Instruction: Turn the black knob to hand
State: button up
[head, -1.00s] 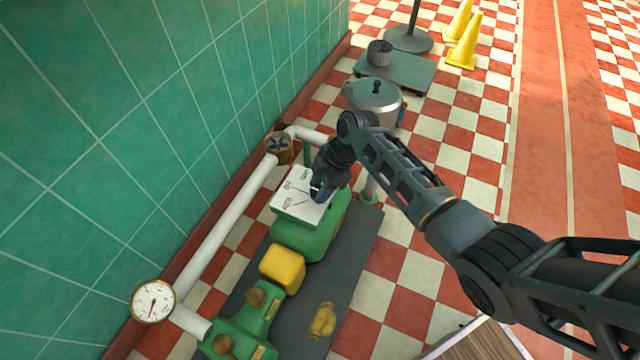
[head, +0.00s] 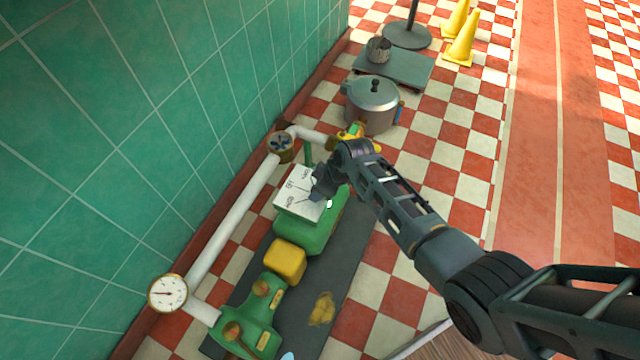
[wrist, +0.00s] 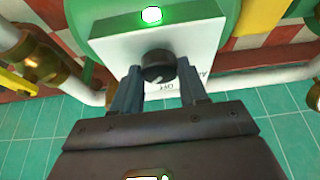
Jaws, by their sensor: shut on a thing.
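The black knob (wrist: 157,62) sits on the white square plate (wrist: 112,48) of the green pump unit (head: 302,232). My gripper (wrist: 159,72) is shut on the knob, one finger on each side of it. In the head view my gripper (head: 319,188) covers the knob. The plate (head: 290,203) carries printed words: AUTO at the near left, OFF in the middle, and HAND at the far end, partly hard to read. In the wrist view a finger hides part of the lettering. I cannot tell clearly where the knob points.
A yellow block (head: 285,262) sits before the pump. A metal pot (head: 373,103) stands behind.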

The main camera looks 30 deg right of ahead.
jog(key=shift+m, duration=0.3)
jog(key=o, duration=1.1)
jog(key=shift+c, duration=0.2)
jog(key=p+v, duration=0.3)
jog(key=v, duration=0.4)
jog(key=shift+s+r+p, duration=0.25)
jog(key=shift+r+p, duration=0.05)
jog(key=shift+p, duration=0.05)
